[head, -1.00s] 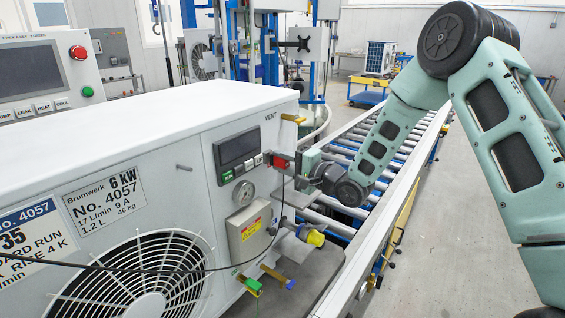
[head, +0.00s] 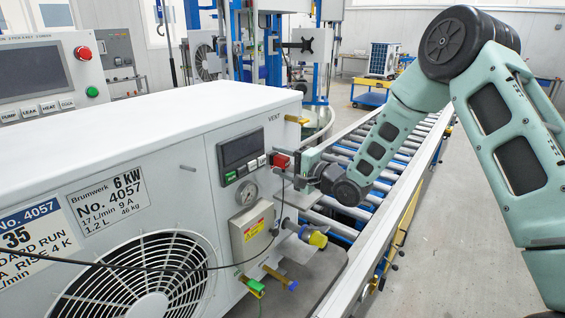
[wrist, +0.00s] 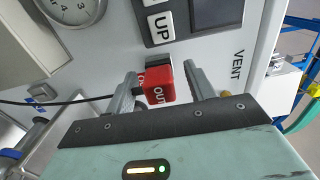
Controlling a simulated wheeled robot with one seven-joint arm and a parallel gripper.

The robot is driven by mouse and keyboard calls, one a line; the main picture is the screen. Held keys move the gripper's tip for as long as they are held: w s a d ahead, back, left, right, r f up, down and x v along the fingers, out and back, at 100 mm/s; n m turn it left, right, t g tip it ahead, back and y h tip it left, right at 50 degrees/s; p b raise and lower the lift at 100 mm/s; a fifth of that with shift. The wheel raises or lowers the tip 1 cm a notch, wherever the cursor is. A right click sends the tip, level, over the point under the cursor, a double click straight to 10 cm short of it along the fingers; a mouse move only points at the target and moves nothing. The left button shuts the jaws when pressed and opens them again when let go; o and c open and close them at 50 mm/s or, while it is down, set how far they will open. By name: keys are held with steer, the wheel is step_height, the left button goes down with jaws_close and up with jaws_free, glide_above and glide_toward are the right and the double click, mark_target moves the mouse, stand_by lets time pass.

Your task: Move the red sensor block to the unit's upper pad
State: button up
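The red sensor block (wrist: 160,85), with white lettering on it, sits at the unit's white front face. It also shows in the head view (head: 281,161), right of the dark display. A black patch (wrist: 158,62) shows at its far edge in the wrist view. My gripper (wrist: 160,88) is open, with one finger on each side of the block and a narrow gap visible on both sides. The unit (head: 170,120) has a white key marked UP (wrist: 161,27) on its display panel. I cannot tell which part is the upper pad.
A black cable (wrist: 60,102) runs left from near the block. A round gauge (head: 245,192), a grey box (head: 252,236) and yellow-tipped fittings (head: 313,238) stick out below. The brass piece by VENT (head: 296,119) juts out above. The roller conveyor (head: 400,165) lies behind my arm.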

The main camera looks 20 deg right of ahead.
steer(key=b+v, duration=0.4)
steer(key=v, duration=1.3)
steer(key=shift+s+b, duration=0.15)
steer(key=shift+b, duration=0.15)
steer(key=shift+d, duration=0.1)
steer(key=s+a+f+n+g+h, duration=0.2)
steer(key=s+a+n+g+h, duration=0.1)
steer(key=a+n, duration=0.25)
steer(key=s+a+f+n+g+h, duration=0.2)
steer(key=a+f+n+g+h, duration=0.15)
steer(key=a, duration=0.25)
steer(key=s+a+r+n+g+h, duration=0.1)
steer(key=s+n+g, duration=0.3)
steer(key=s, duration=0.8)
steer(key=s+a+n+g+h, duration=0.2)
steer(key=s+a+n+g, duration=0.1)
steer(key=s, duration=0.9)
steer(key=n+g, duration=0.1)
steer(key=n, duration=0.1)
steer(key=shift+s+r+n, duration=0.25)
steer(key=shift+r+n, duration=0.05)
steer(key=shift+r, duration=0.1)
